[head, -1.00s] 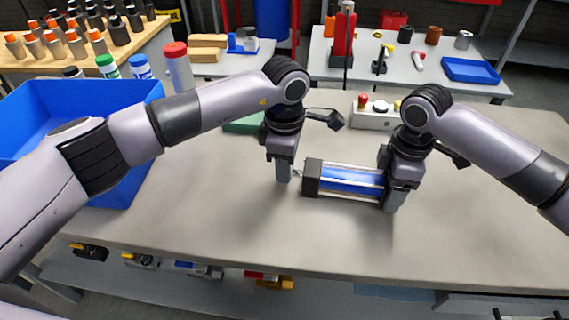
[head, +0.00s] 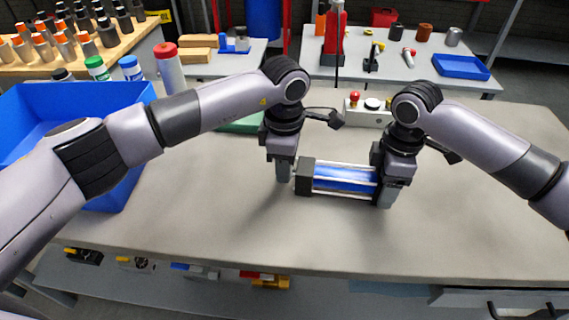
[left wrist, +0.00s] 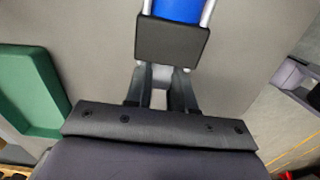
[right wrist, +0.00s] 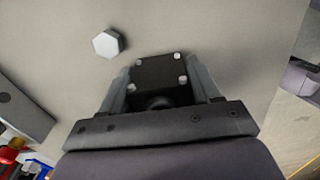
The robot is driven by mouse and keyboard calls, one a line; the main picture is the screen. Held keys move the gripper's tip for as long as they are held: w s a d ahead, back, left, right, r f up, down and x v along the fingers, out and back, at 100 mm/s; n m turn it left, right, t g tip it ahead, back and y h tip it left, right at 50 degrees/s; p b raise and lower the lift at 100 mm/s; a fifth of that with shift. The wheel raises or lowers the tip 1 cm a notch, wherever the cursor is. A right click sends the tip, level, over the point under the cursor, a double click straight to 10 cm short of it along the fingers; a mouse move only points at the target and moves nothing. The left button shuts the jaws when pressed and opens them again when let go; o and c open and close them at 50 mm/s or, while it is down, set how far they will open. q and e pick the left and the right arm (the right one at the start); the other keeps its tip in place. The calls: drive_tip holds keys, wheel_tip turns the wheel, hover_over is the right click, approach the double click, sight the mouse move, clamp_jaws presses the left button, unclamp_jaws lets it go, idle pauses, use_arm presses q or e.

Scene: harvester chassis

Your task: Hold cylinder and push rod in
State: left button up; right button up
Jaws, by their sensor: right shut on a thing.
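The cylinder has a blue barrel (head: 345,178) with silver tie rods and black end caps, and lies on its side on the grey workbench. My right gripper (head: 386,200) is shut on its right end; in the right wrist view the fingers flank the black end cap (right wrist: 160,76). My left gripper (head: 283,175) stands by the left end cap (head: 304,178), with its fingers against or very near it.
A control box with a red button (head: 354,98) is behind the cylinder. A pale hexagonal piece (right wrist: 108,43) lies near my right gripper. The bench front is clear.

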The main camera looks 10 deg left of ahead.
use_arm(q)
drive_tip(key=o, duration=0.4)
drive_tip(key=shift+s+f, duration=0.15)
drive_tip(key=shift+f, duration=0.1)
use_arm(e)
drive_tip(key=shift+a, duration=0.2)
use_arm(q)
drive_tip(key=shift+o, duration=0.2)
drive_tip(key=shift+r, duration=0.1)
drive_tip(key=shift+a, duration=0.1)
wheel_tip(320, 180, up, 12)
use_arm(e)
drive_tip(key=shift+d, duration=0.2)
drive_tip(key=o, duration=1.6)
